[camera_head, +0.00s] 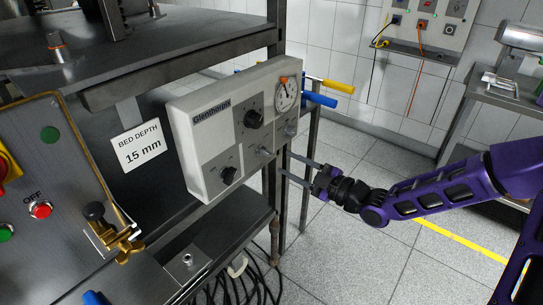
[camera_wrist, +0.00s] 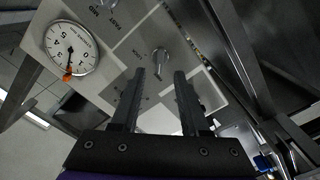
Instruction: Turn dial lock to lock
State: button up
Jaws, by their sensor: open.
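The dial also shows at upper left in the wrist view (camera_wrist: 72,46). Small silver levers sit on the box face, one below the dial (camera_head: 291,130) and one lower down (camera_head: 264,151). I cannot tell which part is the dial lock. My gripper (camera_head: 286,163) is open and empty near the box's lower right. In the wrist view, a silver lever (camera_wrist: 160,58) shows just beyond and between the fingertips (camera_wrist: 159,74); no contact is clear.
Black knobs (camera_head: 254,119) sit on the same box. A dark metal frame post (camera_head: 277,35) stands behind the box. Yellow (camera_head: 339,87) and blue (camera_head: 320,99) handles stick out right of the dial. Tiled floor (camera_head: 340,240) is free below my arm.

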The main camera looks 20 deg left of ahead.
aim_at(269, 154)
jog(key=x, duration=0.6)
jog(key=shift+w+a, duration=0.15)
jog(key=shift+a, duration=0.15)
grip_shut()
